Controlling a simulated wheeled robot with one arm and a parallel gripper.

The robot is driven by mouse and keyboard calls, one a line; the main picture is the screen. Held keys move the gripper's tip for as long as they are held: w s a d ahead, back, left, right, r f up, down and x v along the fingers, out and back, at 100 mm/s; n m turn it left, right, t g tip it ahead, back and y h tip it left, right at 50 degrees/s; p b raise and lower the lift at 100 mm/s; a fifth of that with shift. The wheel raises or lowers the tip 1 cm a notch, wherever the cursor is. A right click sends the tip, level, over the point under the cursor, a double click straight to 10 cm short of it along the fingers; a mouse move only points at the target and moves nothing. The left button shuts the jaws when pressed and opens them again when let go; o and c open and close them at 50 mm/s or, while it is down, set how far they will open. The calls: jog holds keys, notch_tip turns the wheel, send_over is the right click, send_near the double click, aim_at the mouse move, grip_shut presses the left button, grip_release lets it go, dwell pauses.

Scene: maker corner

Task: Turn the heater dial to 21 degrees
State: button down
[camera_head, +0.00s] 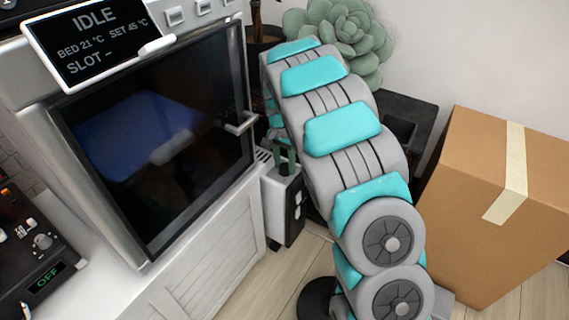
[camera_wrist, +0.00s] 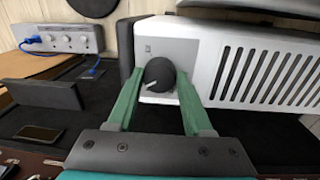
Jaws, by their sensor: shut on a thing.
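In the wrist view, the heater (camera_wrist: 228,60) is a white panel with a row of dark slots on its right. Its dial (camera_wrist: 160,74) is a round black knob at the panel's left end. My gripper (camera_wrist: 160,82) has its two green fingers on either side of the dial and is shut on it. A small light mark shows at the dial's lower left; no degree numbers can be read. In the head view, my arm hides much of the area around the gripper, and the dial is not visible there.
In the head view, a white machine (camera_head: 205,265) with a dark glass door and an "IDLE" display (camera_head: 92,40) stands left. A cardboard box (camera_head: 490,200) stands right, a succulent (camera_head: 340,35) behind. A grey box (camera_wrist: 62,38) with a blue cable is left in the wrist view.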

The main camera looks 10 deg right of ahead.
aim_at(283, 165)
dwell(0.3)
jog(key=shift+c, duration=1.6)
grip_release()
jog(key=shift+w+a+r, duration=0.1)
jog(key=shift+r, duration=1.85)
jog(key=shift+w+a+r, duration=0.1)
jog(key=shift+r, duration=1.85)
